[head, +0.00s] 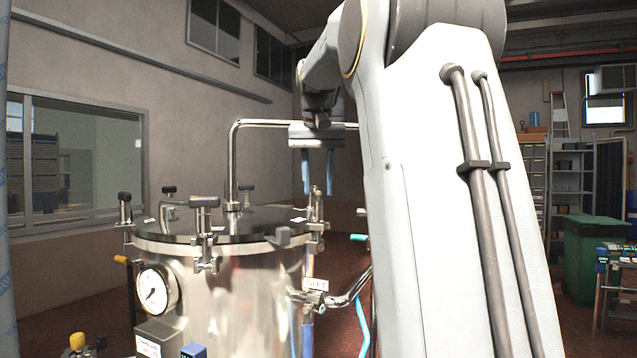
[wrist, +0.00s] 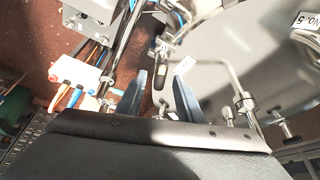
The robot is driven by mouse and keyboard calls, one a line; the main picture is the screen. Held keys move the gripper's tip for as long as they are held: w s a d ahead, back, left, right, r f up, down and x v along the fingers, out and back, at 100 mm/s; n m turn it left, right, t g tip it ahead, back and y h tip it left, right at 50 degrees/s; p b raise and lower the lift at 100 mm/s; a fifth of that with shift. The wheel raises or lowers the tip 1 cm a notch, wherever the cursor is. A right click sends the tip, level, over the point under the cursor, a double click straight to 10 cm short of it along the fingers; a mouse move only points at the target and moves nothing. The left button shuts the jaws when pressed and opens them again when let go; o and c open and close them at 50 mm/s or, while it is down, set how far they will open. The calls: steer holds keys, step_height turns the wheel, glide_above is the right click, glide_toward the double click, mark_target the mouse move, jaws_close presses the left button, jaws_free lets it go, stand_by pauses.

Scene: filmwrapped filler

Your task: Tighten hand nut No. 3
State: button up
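A steel tank (head: 262,275) with a flat round lid (head: 262,222) stands left of my arm in the head view. Several hand nuts with dark bar handles ring the lid's rim. My gripper (head: 318,190) points down over the rim's right side, its two blue fingers apart and empty. One hand nut (head: 317,210) stands just below the fingertips. In the wrist view, a dark handle (wrist: 160,65) shows in the gap between the fingers of my gripper (wrist: 161,82), apparently untouched. A small white label (wrist: 184,65) lies beside it; its number is not readable.
A bent steel pipe (head: 234,160) rises from the lid behind the gripper. Other hand nuts (head: 206,205) stand along the front rim, and a pressure gauge (head: 154,289) sits on the tank's side. A label reading No. 5 (wrist: 306,20) shows in the wrist view.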

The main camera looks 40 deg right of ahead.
steer(key=shift+w+f, duration=0.1)
steer(key=shift+f, duration=0.2)
jaws_close()
steer(key=shift+m, duration=0.3)
steer(key=shift+m+h, duration=0.3)
steer(key=shift+m, duration=0.3)
jaws_free()
